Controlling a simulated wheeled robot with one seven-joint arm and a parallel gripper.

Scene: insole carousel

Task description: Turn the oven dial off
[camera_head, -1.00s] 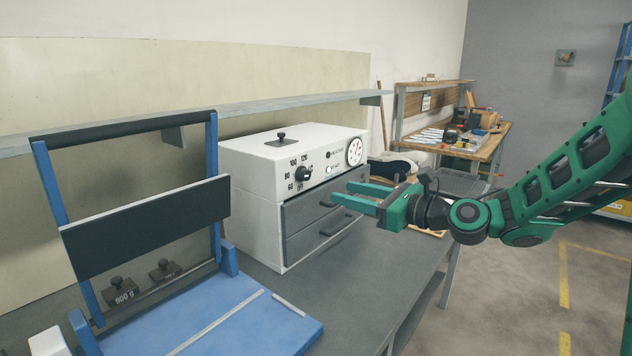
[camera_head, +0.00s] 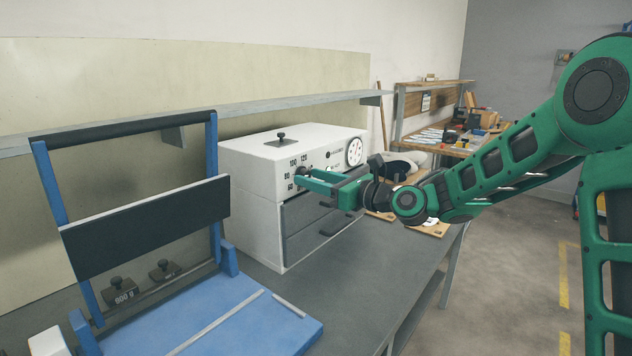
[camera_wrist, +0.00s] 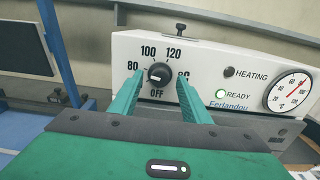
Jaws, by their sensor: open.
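The oven (camera_head: 262,182) is a white box with grey drawers on the bench. Its black dial (camera_wrist: 159,74) sits on the front panel, with marks 80, 100, 120 around it and OFF below. The pale pointer line on the dial lies roughly sideways, not toward OFF; its exact setting is hard to read. My gripper (camera_wrist: 160,92) is open, its two green fingers on either side of the dial. I cannot tell whether they touch it. In the head view my gripper (camera_head: 303,178) is at the panel and hides most of the dial.
On the panel, the READY lamp (camera_wrist: 220,93) glows green and the HEATING lamp (camera_wrist: 229,72) is dark. A round gauge (camera_wrist: 291,92) is at the right. A blue frame press (camera_head: 230,318) stands left of the oven. The bench (camera_head: 385,280) in front is clear.

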